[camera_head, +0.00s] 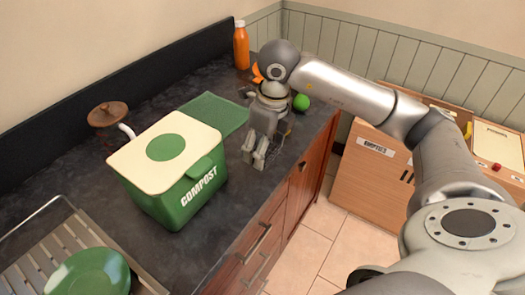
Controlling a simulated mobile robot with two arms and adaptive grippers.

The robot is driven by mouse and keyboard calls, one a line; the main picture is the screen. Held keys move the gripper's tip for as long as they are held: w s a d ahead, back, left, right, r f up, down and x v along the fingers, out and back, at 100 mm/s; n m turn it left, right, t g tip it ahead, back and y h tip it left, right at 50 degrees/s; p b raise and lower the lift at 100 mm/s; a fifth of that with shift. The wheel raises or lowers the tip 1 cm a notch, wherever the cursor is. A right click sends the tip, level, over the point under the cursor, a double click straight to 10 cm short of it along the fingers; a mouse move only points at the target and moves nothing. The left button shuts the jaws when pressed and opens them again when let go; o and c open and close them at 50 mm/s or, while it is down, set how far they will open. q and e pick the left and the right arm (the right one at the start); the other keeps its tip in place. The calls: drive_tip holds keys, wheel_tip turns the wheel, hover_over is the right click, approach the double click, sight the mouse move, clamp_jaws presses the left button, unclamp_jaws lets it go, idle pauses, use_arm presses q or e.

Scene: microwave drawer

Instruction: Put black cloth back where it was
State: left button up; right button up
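No black cloth can be made out in the head view; a dark cloth would be hard to tell from the dark counter, and part of the counter is hidden by my arm. My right arm comes in from the right, and my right gripper (254,157) points down over the dark counter (150,249) near its front edge, just right of the compost bin. Its two fingertips are close together, and I cannot tell whether they are shut or hold anything. My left gripper is not in view.
A green compost bin (181,205) with a cream lid stands mid-counter. Behind it are a green mat (215,112) and a teapot-like pot (107,116). A dish rack (35,270) holds a green plate (88,273). An orange bottle (241,48) and green fruit (301,102) are farther back.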

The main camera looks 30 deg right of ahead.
drive_tip(key=w+d+f, duration=0.1)
drive_tip(key=w+f, duration=0.1)
drive_tip(key=w+d+f+p, duration=0.1)
drive_tip(key=w+f, duration=0.1)
drive_tip(key=w+d+f+p, duration=0.1)
drive_tip(key=w+f, duration=0.1)
drive_tip(key=shift+w+d+f, duration=0.15)
drive_tip(key=shift+d+f, duration=0.2)
drive_tip(key=shift+w+d+f+p, duration=0.1)
drive_tip(key=shift+f+p, duration=0.25)
wheel_tip(320, 180, down, 2)
drive_tip(key=shift+f+p, duration=0.1)
drive_tip(key=shift+p, duration=0.6)
drive_tip(key=shift+f, duration=0.3)
drive_tip(key=shift+f, duration=0.2)
drive_tip(key=o, duration=0.9)
